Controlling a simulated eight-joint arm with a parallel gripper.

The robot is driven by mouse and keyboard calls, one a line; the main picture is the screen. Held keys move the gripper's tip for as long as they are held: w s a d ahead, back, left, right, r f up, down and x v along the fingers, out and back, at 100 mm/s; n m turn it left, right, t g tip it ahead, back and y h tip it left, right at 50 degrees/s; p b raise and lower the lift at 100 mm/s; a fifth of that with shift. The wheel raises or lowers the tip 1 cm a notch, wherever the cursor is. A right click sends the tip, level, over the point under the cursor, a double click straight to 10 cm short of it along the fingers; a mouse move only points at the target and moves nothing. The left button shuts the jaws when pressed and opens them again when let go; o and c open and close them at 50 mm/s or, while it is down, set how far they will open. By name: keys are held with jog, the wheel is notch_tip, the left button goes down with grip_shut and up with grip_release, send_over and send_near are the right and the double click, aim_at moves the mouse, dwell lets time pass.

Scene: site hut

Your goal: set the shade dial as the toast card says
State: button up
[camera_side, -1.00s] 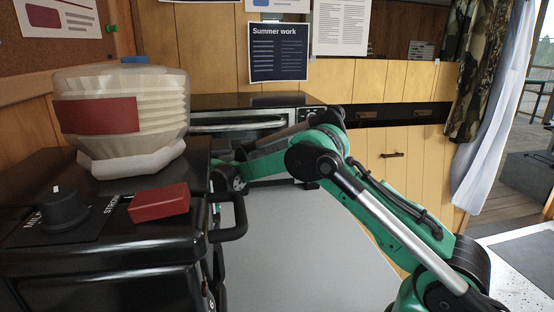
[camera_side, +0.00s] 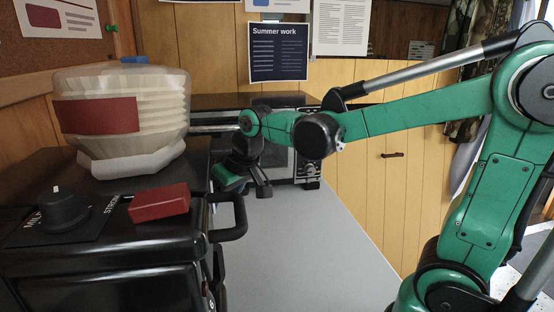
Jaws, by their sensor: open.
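An oven-like appliance (camera_side: 283,100) with a glass front stands at the back of the grey counter. Small dark knobs (camera_side: 311,171) run down its right side; their settings are too small to read. A larger black dial (camera_side: 64,209) with a pale mark pointing away from the camera sits on the black machine at front left, beside a label reading "STRONG". I cannot tell a toast card among the papers. My gripper (camera_side: 247,188) is open, pointing down, in front of the oven and left of its knobs. It looks empty and partly hides the oven front.
On the black machine (camera_side: 110,262) are a stack of paper filters (camera_side: 125,85) and a red block (camera_side: 159,203); its black handle (camera_side: 232,217) juts over the counter. A "Summer work" sheet (camera_side: 278,55) hangs behind. The grey counter (camera_side: 290,250) is clear.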

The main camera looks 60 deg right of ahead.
jog(key=s+n+t, duration=0.1)
jog(key=s, duration=0.1)
jog(key=s+n+t, duration=0.1)
jog(key=s, duration=0.1)
jog(key=shift+s+a+n+t, duration=0.2)
jog(key=shift+s+n+t, duration=0.1)
jog(key=shift+s, duration=0.1)
jog(key=shift+o, duration=0.7)
jog(key=shift+m, duration=0.8)
jog(key=s, duration=0.2)
jog(key=s+a+f, duration=0.1)
jog(key=shift+s+a+f, duration=0.1)
jog(key=shift+s, duration=0.3)
jog(key=w+d+r+m+t+h, duration=0.1)
jog(key=w+d+m+h, duration=0.2)
jog(key=d, duration=0.5)
jog(key=w+d+r+m+t, duration=0.1)
jog(key=w+d+m, duration=0.2)
jog(key=w+d, duration=0.35)
jog(key=s+d+f+m+h, duration=0.2)
jog(key=d+m+h, duration=0.1)
jog(key=d, duration=0.7)
jog(key=s+d+f+m+h, duration=0.1)
jog(key=s+d+m+h, duration=0.15)
jog(key=d, duration=0.75)
jog(key=shift+t, duration=0.3)
jog(key=shift+x, duration=2.5)
jog(key=shift+a+f, duration=0.1)
jog(key=shift+f, duration=0.05)
grip_shut()
